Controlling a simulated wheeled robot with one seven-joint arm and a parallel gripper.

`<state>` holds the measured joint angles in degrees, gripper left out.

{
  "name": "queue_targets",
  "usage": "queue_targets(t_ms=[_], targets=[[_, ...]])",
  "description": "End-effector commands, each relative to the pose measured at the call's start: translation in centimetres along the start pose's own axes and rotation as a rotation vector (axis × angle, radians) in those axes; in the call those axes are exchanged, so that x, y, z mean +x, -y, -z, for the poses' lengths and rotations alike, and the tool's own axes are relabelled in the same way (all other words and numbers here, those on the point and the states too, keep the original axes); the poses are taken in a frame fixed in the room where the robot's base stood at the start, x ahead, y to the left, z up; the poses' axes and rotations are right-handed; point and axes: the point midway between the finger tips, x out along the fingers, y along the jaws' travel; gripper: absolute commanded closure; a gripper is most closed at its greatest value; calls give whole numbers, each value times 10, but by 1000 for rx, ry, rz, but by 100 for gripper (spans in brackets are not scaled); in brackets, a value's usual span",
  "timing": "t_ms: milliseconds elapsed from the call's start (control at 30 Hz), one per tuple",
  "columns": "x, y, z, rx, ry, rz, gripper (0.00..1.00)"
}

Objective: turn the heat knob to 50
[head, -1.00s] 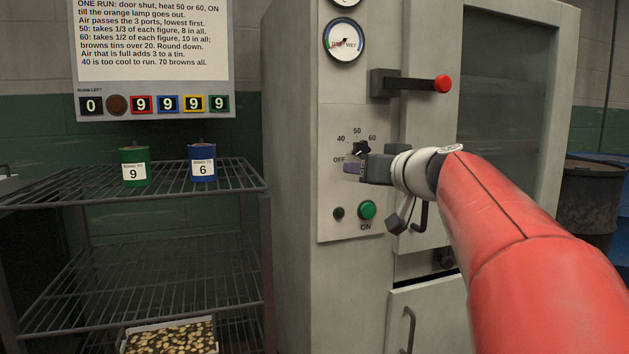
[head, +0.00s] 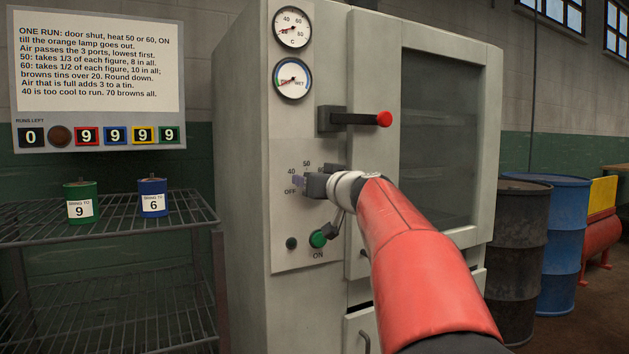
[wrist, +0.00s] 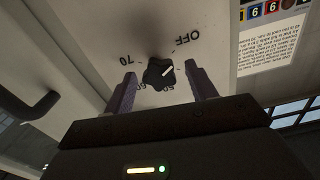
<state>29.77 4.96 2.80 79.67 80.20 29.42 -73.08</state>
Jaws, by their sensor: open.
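The heat knob (wrist: 160,73) is a black lobed knob with a white pointer line, on the light panel (head: 290,220) of the oven cabinet. In the wrist view its pointer aims right and slightly up, below the OFF label; the mark there is hidden by a finger. My gripper (wrist: 160,69) is open, with one finger on each side of the knob; I cannot tell whether they touch it. In the head view my gripper (head: 303,182) covers the knob. The labels OFF, 40 and 50 show beside it there.
The green ON button (head: 318,239) is just below my gripper. A red-tipped door handle (head: 355,119) sticks out above it. Two gauges (head: 292,54) are higher up. A wire rack (head: 100,225) with green (head: 80,201) and blue (head: 153,197) tins stands left; barrels (head: 520,245) stand right.

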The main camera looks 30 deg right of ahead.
Motion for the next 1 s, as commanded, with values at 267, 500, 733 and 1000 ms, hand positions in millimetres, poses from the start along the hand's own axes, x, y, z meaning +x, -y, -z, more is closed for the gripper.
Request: queue_targets(t_ms=[267, 500, 733, 1000], targets=[[0, 0, 0, 0, 0, 0, 66], [0, 0, 0, 0, 0, 0, 88], [-1, 0, -1, 34, 1, -1, 88], [0, 0, -2, 191, 1, -1, 88]])
